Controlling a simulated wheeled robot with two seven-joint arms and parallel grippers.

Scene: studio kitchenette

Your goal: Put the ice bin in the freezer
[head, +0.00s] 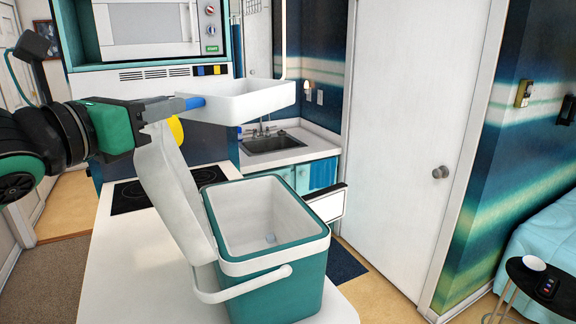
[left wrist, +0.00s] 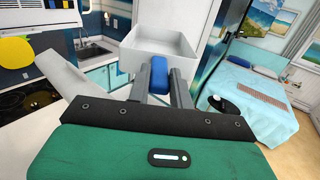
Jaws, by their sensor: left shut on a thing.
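The ice bin (head: 238,104) is a white, open-topped tray with a blue grip (left wrist: 158,76) on its near end. My left gripper (head: 190,103) is shut on that blue grip and holds the bin in the air, roughly level. The bin (left wrist: 160,48) also shows beyond the fingers in the left wrist view. Its inside looks empty. In the head view it is above and behind the cool box. I cannot make out a freezer for certain in either view. My right gripper is out of view.
A teal cool box (head: 290,287) stands on the white counter (head: 130,260), its white lid (head: 172,195) raised, a small bluish thing inside. Behind are a dark cooktop (head: 128,197), a sink (head: 270,143) and a microwave (head: 145,28). A white door (head: 410,110) is at right.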

